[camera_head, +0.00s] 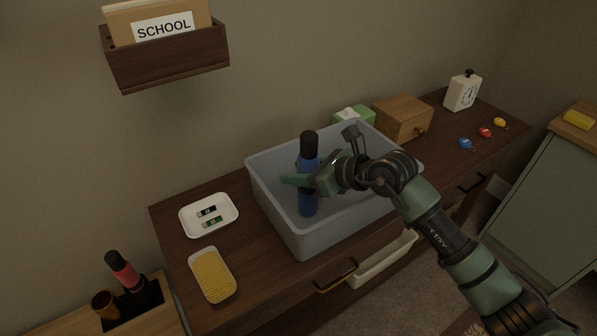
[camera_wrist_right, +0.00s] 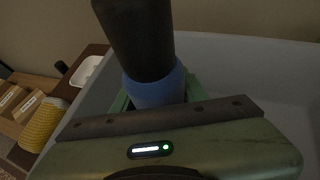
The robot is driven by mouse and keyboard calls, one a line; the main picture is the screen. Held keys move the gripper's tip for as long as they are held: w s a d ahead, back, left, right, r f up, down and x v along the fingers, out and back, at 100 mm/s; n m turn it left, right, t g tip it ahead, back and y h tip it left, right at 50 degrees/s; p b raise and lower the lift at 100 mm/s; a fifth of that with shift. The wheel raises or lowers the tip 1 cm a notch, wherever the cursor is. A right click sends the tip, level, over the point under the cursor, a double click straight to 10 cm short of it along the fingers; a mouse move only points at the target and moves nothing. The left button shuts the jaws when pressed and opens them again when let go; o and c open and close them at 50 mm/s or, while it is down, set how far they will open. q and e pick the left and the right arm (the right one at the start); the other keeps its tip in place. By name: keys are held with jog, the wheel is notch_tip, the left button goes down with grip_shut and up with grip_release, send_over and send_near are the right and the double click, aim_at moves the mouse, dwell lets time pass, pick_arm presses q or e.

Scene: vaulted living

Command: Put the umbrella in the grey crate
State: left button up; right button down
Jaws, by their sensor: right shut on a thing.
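The umbrella is blue with a black handle (camera_head: 308,200) and stands roughly upright inside the grey crate (camera_head: 345,232). My right gripper (camera_head: 306,180) is shut on the umbrella's upper part, just below the black handle. In the right wrist view, the umbrella (camera_wrist_right: 155,90) rises between the jaws, with the crate wall (camera_wrist_right: 255,70) behind. Whether the umbrella's lower end touches the crate floor I cannot tell. My left gripper is not in view.
The crate stands on a dark wooden sideboard (camera_head: 256,278).

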jog(key=c, duration=0.8)
grip_release()
jog(key=shift+o, duration=0.2)
jog(key=shift+d+r+p, duration=0.15)
jog(key=shift+r+p, duration=0.1)
jog(key=shift+p, duration=0.05)
jog(key=p+v, duration=0.4)
jog(key=v, duration=0.7)
jog(key=shift+s+d, duration=0.25)
jog(key=shift+s, duration=0.05)
